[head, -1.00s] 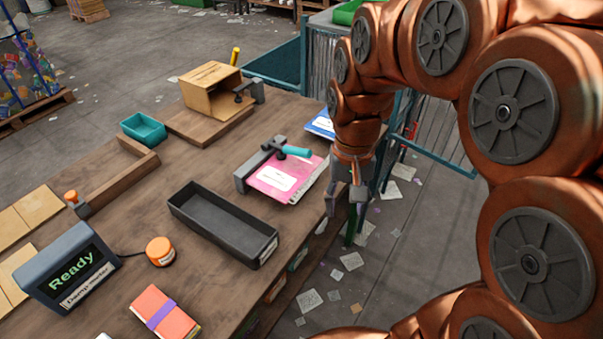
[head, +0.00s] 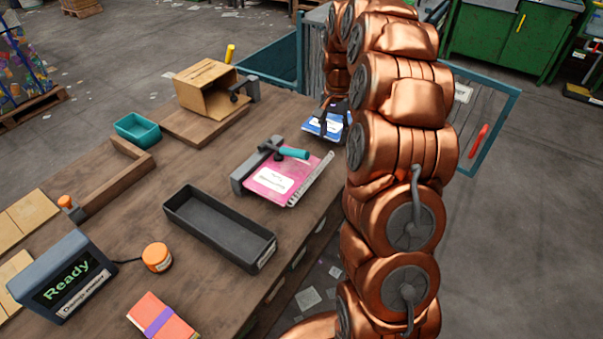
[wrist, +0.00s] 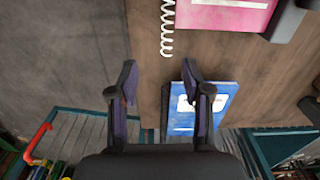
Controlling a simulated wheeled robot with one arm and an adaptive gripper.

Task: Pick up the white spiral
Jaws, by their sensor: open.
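The white spiral (wrist: 167,28) is a thin coiled wire at the top of the wrist view. It runs along the side of the pink notebook (wrist: 222,14) and extends a little past its lower corner. In the head view the pink notebook (head: 280,178) lies at the clamp, with the coil (head: 311,180) along its right edge. My gripper (wrist: 158,78) is open and empty, its fingers apart below the spiral's end in the wrist view. In the head view my gripper (head: 335,115) is over the blue notebook (head: 318,127), partly hidden by my arm.
A clamp with a teal handle (head: 292,152) sits on the pink notebook. The blue notebook (wrist: 222,97) lies by the right finger in the wrist view. A black tray (head: 215,225) and a cardboard box (head: 207,88) stand on the bench.

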